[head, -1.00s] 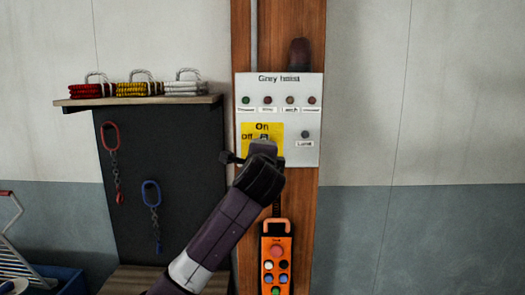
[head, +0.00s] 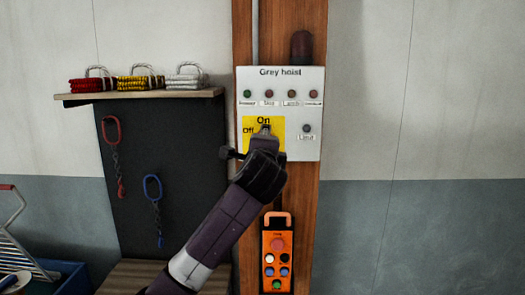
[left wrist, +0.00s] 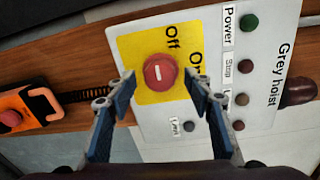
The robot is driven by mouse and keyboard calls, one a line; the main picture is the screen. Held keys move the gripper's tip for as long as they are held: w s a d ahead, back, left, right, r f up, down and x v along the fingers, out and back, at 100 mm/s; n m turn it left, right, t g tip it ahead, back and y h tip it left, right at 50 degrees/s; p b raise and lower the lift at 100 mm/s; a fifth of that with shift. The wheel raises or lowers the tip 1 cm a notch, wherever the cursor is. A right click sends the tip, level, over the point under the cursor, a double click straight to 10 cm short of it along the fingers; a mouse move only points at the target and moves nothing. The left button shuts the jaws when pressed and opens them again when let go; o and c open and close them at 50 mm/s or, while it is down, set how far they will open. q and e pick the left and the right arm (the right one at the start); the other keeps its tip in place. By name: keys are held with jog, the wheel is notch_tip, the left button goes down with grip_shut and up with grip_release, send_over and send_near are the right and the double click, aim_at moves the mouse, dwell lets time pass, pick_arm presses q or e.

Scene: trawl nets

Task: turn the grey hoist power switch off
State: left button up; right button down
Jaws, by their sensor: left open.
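The grey hoist panel (head: 310,140) is a pale plate on a wooden post. Its yellow patch (head: 278,125) is marked On and Off. In the left wrist view the power switch (left wrist: 160,72) is a round red knob with a short white mark, on the yellow patch (left wrist: 130,48). I cannot tell for sure which word the mark points to. My left gripper (head: 264,131) hides the knob in the head view. In the left wrist view its open fingers (left wrist: 160,80) lie on either side of the knob; contact is unclear. My right gripper is out of view.
An orange pendant control (head: 277,258) hangs below the panel, also in the left wrist view (left wrist: 30,108). A shelf (head: 140,97) with folded bundles and a dark board with red and blue hooks stand at left. The wall at right is clear.

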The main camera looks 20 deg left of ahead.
pick_arm(q)
jog(key=v, duration=1)
jog(key=shift+s, duration=0.35)
jog(key=shift+w+f, duration=0.1)
